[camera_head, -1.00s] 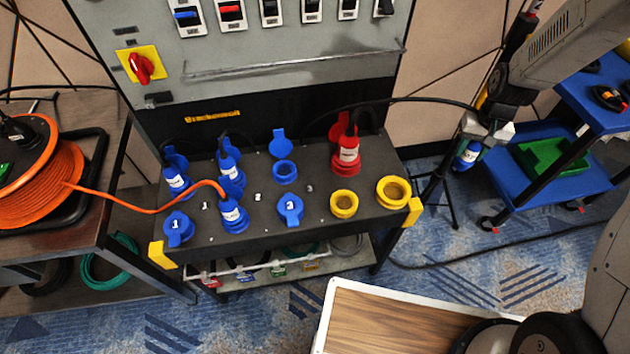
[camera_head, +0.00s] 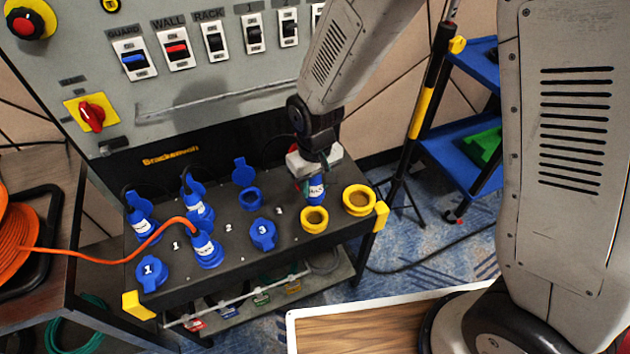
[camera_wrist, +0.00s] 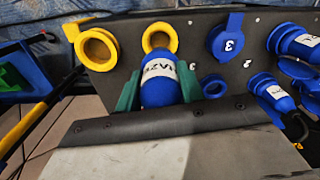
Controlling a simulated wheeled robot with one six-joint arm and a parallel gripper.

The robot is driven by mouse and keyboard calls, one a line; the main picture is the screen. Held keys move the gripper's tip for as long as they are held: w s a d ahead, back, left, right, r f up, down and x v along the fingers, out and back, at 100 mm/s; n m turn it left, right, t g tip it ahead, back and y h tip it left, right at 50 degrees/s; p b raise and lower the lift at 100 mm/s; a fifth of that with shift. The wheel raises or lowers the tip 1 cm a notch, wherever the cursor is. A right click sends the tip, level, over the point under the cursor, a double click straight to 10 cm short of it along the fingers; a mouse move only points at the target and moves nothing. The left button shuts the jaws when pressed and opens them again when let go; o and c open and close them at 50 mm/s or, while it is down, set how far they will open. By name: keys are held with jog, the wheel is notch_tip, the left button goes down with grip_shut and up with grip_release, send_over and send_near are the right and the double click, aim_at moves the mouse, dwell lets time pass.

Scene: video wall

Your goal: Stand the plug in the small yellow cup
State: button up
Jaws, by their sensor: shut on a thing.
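My gripper (camera_head: 314,180) is shut on a blue plug (camera_head: 317,192) with a white label. The plug hangs roughly upright in the head view, just behind or above the small yellow cup (camera_head: 314,230). In the wrist view the green fingers of my gripper (camera_wrist: 158,88) pinch the plug (camera_wrist: 160,92) from both sides. Its far end points toward the small yellow cup (camera_wrist: 146,38) and overlaps its near rim. The cup's opening still shows beyond it. I cannot tell the exact gap. The large yellow cup (camera_head: 359,212) is to the right in the head view and looks empty.
Blue sockets, some with plugs, fill the bench's left side, including a lidded socket 3 (camera_head: 262,235). An orange cable (camera_head: 110,261) runs to one blue plug. The switch panel (camera_head: 220,90) rises behind. The red plug is hidden behind my arm.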

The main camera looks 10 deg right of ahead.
aim_at(315, 200)
jog(key=shift+f, duration=3.05)
jog(key=shift+s, duration=0.15)
jog(key=shift+f, duration=1.65)
jog(key=o, duration=1.6)
jog(key=shift+c, duration=0.2)
jog(key=shift+r, duration=0.1)
jog(key=shift+r, duration=2.95)
